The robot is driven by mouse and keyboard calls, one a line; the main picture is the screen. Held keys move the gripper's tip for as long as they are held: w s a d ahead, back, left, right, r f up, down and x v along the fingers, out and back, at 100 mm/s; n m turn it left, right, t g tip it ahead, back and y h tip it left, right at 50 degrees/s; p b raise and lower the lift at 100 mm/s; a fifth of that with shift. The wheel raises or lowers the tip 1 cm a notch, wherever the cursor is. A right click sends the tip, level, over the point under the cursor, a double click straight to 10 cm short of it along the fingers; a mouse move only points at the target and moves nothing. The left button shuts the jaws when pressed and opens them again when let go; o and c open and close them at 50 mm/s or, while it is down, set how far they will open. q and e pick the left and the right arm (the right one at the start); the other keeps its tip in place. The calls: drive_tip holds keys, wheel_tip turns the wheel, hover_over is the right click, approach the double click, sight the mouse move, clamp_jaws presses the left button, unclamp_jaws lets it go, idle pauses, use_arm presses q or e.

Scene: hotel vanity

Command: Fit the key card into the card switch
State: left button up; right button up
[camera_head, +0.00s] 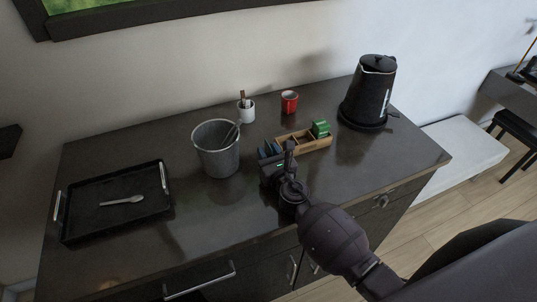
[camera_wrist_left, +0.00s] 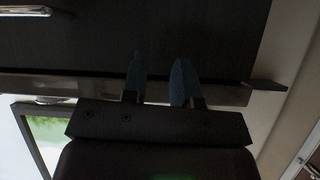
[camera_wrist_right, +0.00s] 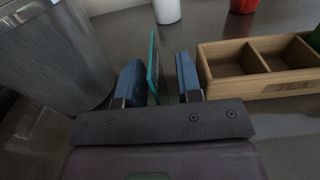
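The key card is a thin teal plate (camera_wrist_right: 154,66), seen nearly edge-on in the right wrist view. It stands upright between the fingers of my right gripper (camera_wrist_right: 160,82). The fingers are apart, with the card near the left finger and a clear gap to the right finger. In the head view my right gripper (camera_head: 270,152) is low over the counter, just left of the wooden box. A small green light shows beside it; I cannot tell what bears it. I cannot make out the card switch. My left gripper (camera_wrist_left: 160,82) is open and empty in its wrist view.
The wooden box (camera_wrist_right: 222,84) with green packets (camera_head: 321,129) stands right of the gripper. A grey bin (camera_head: 217,158) stands close on the left. Behind are a white cup (camera_head: 246,112) and red cup (camera_head: 289,103). A kettle (camera_head: 371,90) and black tray (camera_head: 82,224) stand farther off.

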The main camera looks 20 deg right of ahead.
clamp_jaws()
